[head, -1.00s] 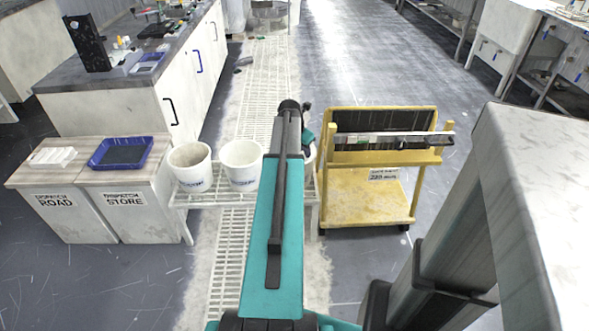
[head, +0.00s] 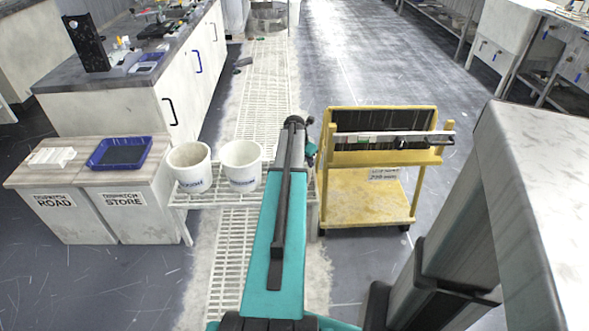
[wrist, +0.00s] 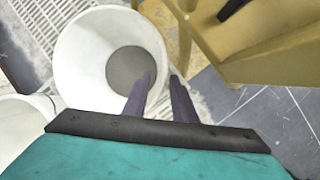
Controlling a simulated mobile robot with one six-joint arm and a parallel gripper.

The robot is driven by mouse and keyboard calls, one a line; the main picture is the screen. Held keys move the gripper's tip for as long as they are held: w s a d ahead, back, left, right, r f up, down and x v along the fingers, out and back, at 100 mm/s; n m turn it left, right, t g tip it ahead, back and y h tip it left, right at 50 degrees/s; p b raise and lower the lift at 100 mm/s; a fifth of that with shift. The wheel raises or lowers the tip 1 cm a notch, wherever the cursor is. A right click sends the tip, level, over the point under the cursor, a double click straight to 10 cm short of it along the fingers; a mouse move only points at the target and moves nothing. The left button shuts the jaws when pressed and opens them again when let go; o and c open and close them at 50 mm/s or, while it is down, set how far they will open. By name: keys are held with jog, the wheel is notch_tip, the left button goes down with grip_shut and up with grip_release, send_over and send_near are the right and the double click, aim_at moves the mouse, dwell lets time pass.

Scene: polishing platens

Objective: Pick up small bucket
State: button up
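Two white buckets with blue lettering, a left one (head: 189,168) and a right one (head: 240,166), stand on a low white slatted stand (head: 205,200) in the head view. In the wrist view, a white bucket (wrist: 80,60) with a grey round bottom lies open below my gripper (wrist: 161,77). Part of another bucket (wrist: 20,128) shows at the left edge. My gripper is open, its two dark fingers apart. The near right rim of the bucket appears between the fingertips; I cannot tell whether they touch it.
A yellow trolley (head: 365,203) stands close right of the stand; its yellow edge (wrist: 270,65) shows near my gripper. Left are cabinets marked ROAD and STORE, with a blue tray (head: 119,151) on top. A grey bench is behind.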

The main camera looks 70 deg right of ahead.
jog(key=shift+b+x, duration=0.35)
jog(key=shift+x, duration=2.25)
jog(key=shift+w, duration=0.1)
grip_shut()
